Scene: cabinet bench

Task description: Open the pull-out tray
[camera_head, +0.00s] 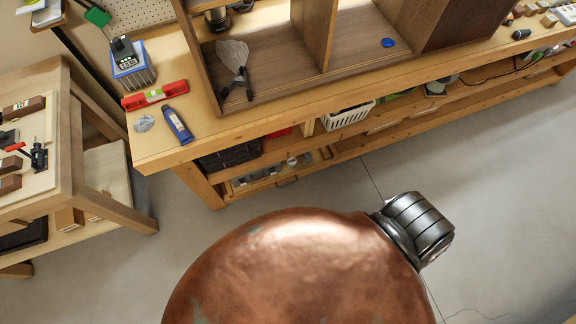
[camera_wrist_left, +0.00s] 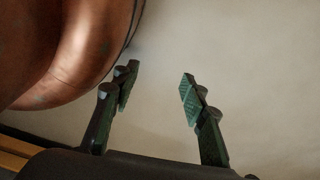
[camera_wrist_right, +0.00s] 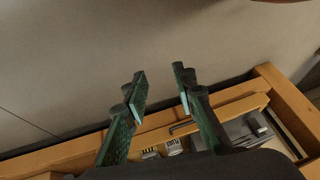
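The pull-out tray is a low wooden tray under the bench, and its front rail shows in the right wrist view (camera_wrist_right: 232,110). A dark handle (camera_wrist_right: 184,127) sits on that rail. In the head view the tray (camera_head: 277,181) is on the lower level of the bench, with small items in it. My right gripper (camera_wrist_right: 160,86) is open and empty, its fingertips apart from the handle; the right finger partly covers the rail. My left gripper (camera_wrist_left: 158,82) is open and empty over bare floor. Neither gripper shows in the head view.
The bench top (camera_head: 300,112) carries a wooden cabinet (camera_head: 275,75), a red level (camera_head: 155,94) and a blue tube (camera_head: 178,125). A white basket (camera_head: 347,117) stands on the shelf below. A side table (camera_head: 45,175) is at left. Grey floor (camera_head: 510,180) in front is clear.

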